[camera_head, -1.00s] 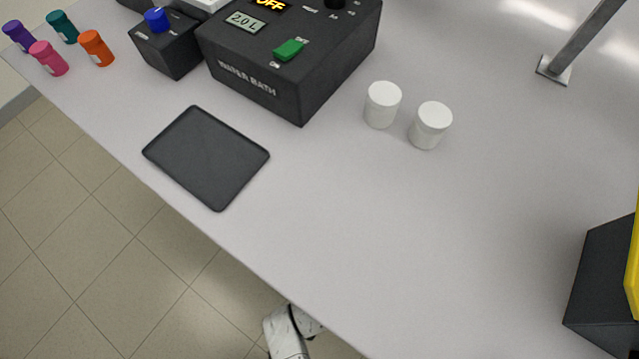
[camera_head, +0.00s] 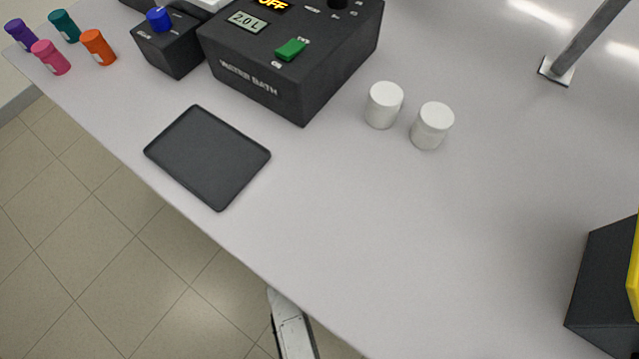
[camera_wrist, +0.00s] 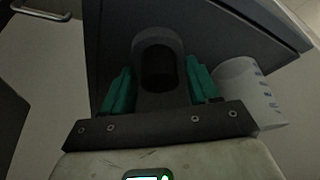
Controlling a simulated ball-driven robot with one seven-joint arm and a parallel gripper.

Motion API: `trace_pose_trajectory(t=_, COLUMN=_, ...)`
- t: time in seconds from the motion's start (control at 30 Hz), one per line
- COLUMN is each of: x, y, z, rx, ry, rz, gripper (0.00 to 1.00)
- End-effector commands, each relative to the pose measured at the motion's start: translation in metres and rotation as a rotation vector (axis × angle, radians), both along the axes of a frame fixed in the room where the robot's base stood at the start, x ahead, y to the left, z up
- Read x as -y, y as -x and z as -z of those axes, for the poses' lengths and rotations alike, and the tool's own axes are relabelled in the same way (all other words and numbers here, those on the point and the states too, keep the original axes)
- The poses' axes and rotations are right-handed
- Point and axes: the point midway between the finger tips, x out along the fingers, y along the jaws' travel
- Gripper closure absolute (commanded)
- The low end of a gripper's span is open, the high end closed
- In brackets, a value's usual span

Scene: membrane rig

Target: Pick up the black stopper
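In the wrist view my gripper (camera_wrist: 160,85) has its two green fingers spread apart. Between them, in line, shows a dark grey rounded shape (camera_wrist: 143,42) with a black round face (camera_wrist: 158,66); I cannot tell whether this is the black stopper or a part of my gripper. No gripping contact is visible. In the head view a black round piece (camera_head: 338,4) sits on top of the water bath (camera_head: 255,85), cut by the top edge; I cannot tell if it is the stopper.
A dark tray (camera_head: 208,157) lies near the table edge. Two white jars (camera_head: 384,105) stand right of the bath. Several coloured bottles (camera_head: 98,47) stand at left, a dark-and-yellow box (camera_head: 600,285) at right. A white beaker (camera_wrist: 243,88) is beside my right finger. The middle table is clear.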

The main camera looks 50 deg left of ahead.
Motion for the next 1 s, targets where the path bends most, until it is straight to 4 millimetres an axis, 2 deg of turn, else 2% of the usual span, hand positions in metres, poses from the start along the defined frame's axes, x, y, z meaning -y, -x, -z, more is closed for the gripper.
trace_pose_trajectory(t=0.07, x=0.000, y=0.000, z=0.000, rx=0.000, ry=0.000, rz=0.000, gripper=0.48)
trace_pose_trajectory(t=0.5, x=0.000, y=0.000, z=0.000, rx=0.000, ry=0.000, rz=0.000, gripper=0.90)
trace_pose_trajectory(t=0.8, x=0.000, y=0.000, z=-0.001, rx=0.001, ry=-0.001, rz=0.000, gripper=0.91)
trace_pose_trajectory(t=1.0, x=0.000, y=0.000, z=-0.012, rx=0.001, ry=-0.002, rz=-0.001, gripper=0.91)
